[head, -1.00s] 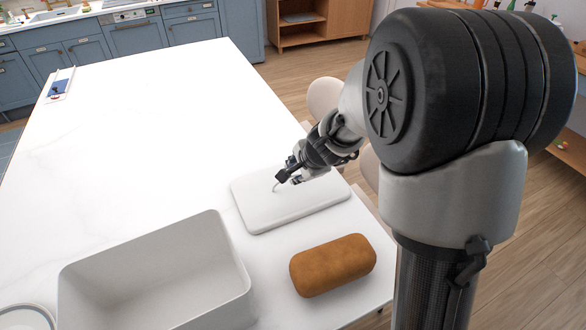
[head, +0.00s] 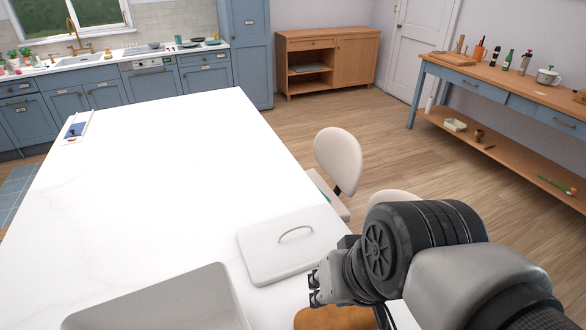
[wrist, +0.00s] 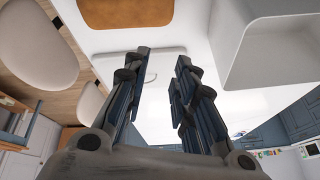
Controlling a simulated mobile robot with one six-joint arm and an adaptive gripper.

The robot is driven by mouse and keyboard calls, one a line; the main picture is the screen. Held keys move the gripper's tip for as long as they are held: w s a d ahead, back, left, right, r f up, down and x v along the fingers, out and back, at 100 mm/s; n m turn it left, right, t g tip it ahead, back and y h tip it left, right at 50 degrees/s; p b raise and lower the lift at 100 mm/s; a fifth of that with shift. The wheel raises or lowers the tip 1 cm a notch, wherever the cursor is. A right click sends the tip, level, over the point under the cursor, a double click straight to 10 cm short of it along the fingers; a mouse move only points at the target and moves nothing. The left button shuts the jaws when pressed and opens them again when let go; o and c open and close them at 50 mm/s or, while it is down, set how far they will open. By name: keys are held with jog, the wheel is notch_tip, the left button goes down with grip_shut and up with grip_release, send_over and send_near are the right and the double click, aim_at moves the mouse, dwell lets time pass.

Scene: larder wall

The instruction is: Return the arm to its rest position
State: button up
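My gripper (wrist: 163,55) is open and empty in the wrist view, its two fingers apart with a gap between them. In the head view my folded arm is at the lower right, and the gripper end (head: 315,288) shows small beside the lid. The white lid (head: 262,262) with its thin loop handle lies flat on the table, with nothing holding it. The lid (wrist: 165,62) also shows between and past the fingers in the wrist view.
An open white bin (head: 215,285) stands on the white table (head: 170,180), left of the lid. A blue-and-white item (head: 76,128) lies at the far left. Chairs (head: 338,160) stand along the right edge.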

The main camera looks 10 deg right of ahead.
jog(key=s, duration=0.1)
jog(key=s+d+n, duration=0.1)
jog(key=s+d+h, duration=0.1)
jog(key=shift+s, duration=0.25)
